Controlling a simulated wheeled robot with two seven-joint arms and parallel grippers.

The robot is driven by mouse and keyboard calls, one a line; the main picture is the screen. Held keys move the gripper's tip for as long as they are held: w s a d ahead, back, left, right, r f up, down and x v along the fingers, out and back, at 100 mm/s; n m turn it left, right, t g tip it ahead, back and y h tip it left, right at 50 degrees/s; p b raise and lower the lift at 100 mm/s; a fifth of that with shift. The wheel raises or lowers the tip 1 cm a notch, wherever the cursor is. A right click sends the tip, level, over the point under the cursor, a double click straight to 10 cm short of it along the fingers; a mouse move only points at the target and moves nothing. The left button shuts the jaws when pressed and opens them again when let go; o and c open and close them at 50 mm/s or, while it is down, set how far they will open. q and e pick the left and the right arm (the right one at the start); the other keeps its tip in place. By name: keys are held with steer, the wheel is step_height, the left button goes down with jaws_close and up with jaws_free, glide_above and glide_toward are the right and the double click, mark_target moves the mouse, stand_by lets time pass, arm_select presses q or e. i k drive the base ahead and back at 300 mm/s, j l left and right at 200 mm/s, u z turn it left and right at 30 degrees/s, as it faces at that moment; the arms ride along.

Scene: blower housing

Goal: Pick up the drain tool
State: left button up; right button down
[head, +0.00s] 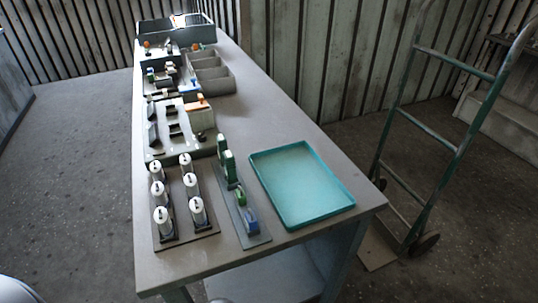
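I cannot tell which item is the drain tool; the items on the long grey table (262,110) are small at this distance. Several white cylinders (161,216) stand in two rows on a dark board (182,240) at the near end. Beside it a narrow grey board (256,238) holds green (228,168) and blue (250,219) pieces. Farther back are dark parts (153,134) on a board and a light block with an orange top (200,115). Neither of my grippers shows in the head view.
A teal tray (302,184), empty, lies at the table's near right. Grey open bins (212,82) and a dark crate (153,33) stand farther back. A green hand truck (452,140) stands right of the table. Floor on the left (75,170) is clear.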

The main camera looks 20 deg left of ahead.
mark_target(228, 156)
steer(key=u, duration=0.8)
